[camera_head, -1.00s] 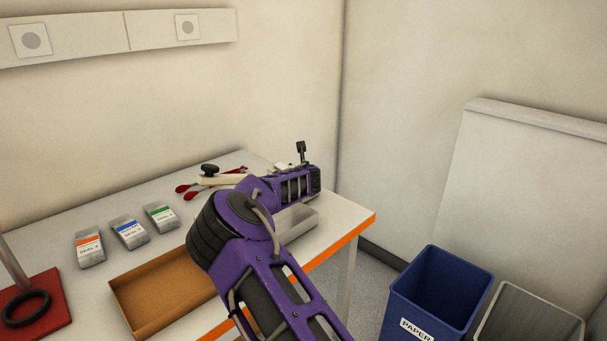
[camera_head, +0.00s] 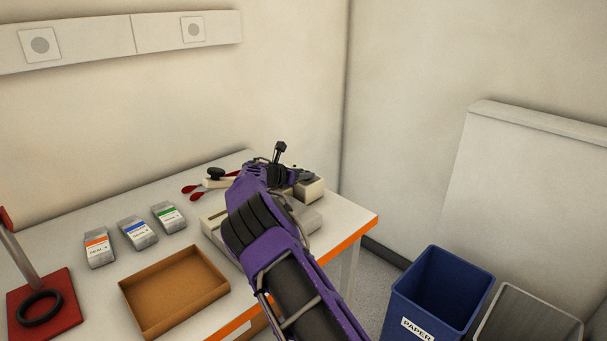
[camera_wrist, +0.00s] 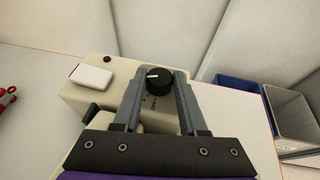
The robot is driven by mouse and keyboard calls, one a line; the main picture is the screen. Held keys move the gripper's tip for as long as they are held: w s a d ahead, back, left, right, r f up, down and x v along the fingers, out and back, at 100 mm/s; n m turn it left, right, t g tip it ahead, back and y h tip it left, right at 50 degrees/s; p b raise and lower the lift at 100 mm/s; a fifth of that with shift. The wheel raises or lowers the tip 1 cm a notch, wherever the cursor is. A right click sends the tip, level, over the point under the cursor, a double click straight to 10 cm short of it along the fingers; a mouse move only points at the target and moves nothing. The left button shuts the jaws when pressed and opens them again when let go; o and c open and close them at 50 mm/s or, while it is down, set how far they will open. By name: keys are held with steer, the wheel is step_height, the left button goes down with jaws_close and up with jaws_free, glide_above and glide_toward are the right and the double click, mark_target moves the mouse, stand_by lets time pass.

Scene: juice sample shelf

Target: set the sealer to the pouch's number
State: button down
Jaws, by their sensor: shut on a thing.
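The sealer (camera_wrist: 88,98) is a cream box at the far right of the table; its right end (camera_head: 310,188) shows beyond my arm in the head view. Its black round knob (camera_wrist: 160,84) has a white pointer line facing left, and small marks lie on the box below it. My gripper (camera_wrist: 164,74) is shut on the knob, one grey finger on each side. Three grey pouches stand in a row, with orange (camera_head: 99,249), blue (camera_head: 137,233) and green (camera_head: 168,218) labels reading "SEAL" and a number too small to read surely. The fingers are mostly hidden in the head view.
An empty brown tray (camera_head: 217,297) lies in front of the pouches. A red stand base (camera_head: 64,325) with a black ring is at left. A blue paper bin (camera_head: 408,303) and a grey bin (camera_head: 482,324) stand on the floor at right.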

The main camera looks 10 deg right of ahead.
stand_by(0.7)
steer(key=shift+c, duration=2.2)
jaws_free()
steer(key=v, duration=1.7)
steer(key=shift+a, duration=0.4)
steer(key=shift+w+r, duration=0.1)
